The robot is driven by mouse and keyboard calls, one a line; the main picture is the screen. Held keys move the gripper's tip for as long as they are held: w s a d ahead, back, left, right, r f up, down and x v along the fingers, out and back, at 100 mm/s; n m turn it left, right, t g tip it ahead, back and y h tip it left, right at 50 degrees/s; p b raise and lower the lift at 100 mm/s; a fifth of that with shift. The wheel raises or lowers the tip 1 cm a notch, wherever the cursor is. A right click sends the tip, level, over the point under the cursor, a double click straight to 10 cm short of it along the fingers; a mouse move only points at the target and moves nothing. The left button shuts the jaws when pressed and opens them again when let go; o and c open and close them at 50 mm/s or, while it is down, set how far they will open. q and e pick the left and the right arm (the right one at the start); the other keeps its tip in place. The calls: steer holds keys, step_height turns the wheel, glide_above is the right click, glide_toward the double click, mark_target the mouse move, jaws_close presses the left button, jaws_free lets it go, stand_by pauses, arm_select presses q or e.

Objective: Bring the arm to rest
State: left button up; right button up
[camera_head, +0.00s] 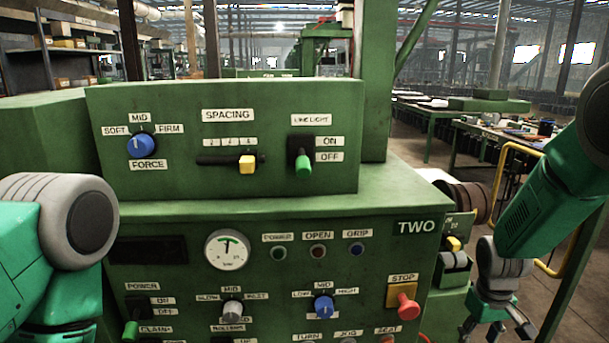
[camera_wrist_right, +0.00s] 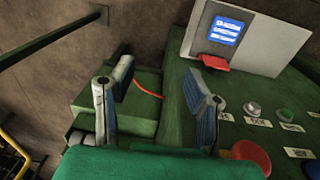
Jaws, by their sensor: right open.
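My right arm comes in from the right in the head view, beside the green machine panel (camera_head: 395,235). My right gripper (camera_head: 497,325) hangs low at the bottom edge, right of the panel, with its fingers apart. In the right wrist view the gripper (camera_wrist_right: 160,90) is open and empty, with two grey-blue fingers spread above a green surface (camera_wrist_right: 125,105). It touches no control that I can see. My left arm's teal and grey links show at the left of the head view; its gripper is outside the picture.
The panel carries a red STOP knob (camera_head: 407,306), blue and grey dials, and levers. A yellow rail (camera_head: 497,180) stands near my right arm. The wrist view shows a white board with a blue screen (camera_wrist_right: 226,30) and a red round button (camera_wrist_right: 251,156) close by.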

steer(key=s+a+f+b, duration=0.2)
steer(key=s+a+f, duration=0.1)
steer(key=s+f, duration=0.7)
steer(key=s+a+f+b, duration=0.1)
steer(key=s+f, duration=0.1)
steer(key=s, duration=0.5)
steer(key=s+a+f+b, duration=0.1)
steer(key=s+a+f, duration=0.1)
steer(key=s, duration=0.5)
steer(key=s+a+f+b, duration=0.1)
steer(key=s+f, duration=0.3)
steer(key=s, duration=0.4)
steer(key=shift+a+y, duration=0.3)
steer(key=shift+a, duration=0.2)
steer(key=shift+w, duration=0.15)
